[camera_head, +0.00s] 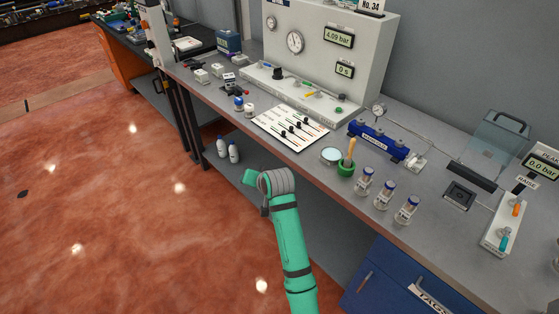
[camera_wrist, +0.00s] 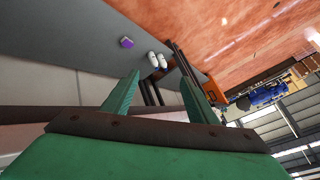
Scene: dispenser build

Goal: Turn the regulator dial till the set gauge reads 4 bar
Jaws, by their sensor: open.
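A grey test panel (camera_head: 370,50) marked No. 34 stands at the back of the bench. Its upper display (camera_head: 338,36) reads 4.09 bar. A round gauge (camera_head: 295,41) and a smaller one (camera_head: 271,22) sit left of it, their needles too small to read. A black knob (camera_head: 278,73), seemingly the regulator dial, is on the panel's front ledge. My gripper (camera_wrist: 158,92) is open, with two green fingers apart and nothing between them. In the head view my green arm is in front of the bench, below its top and well away from the knob.
A white board with black sliders (camera_head: 290,128), a blue manifold (camera_head: 378,140), a green pot with a wooden handle (camera_head: 347,165) and several blue-capped vials (camera_head: 384,195) crowd the bench. Two white bottles (camera_head: 233,153) stand on the lower shelf. Red floor left of the bench is open.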

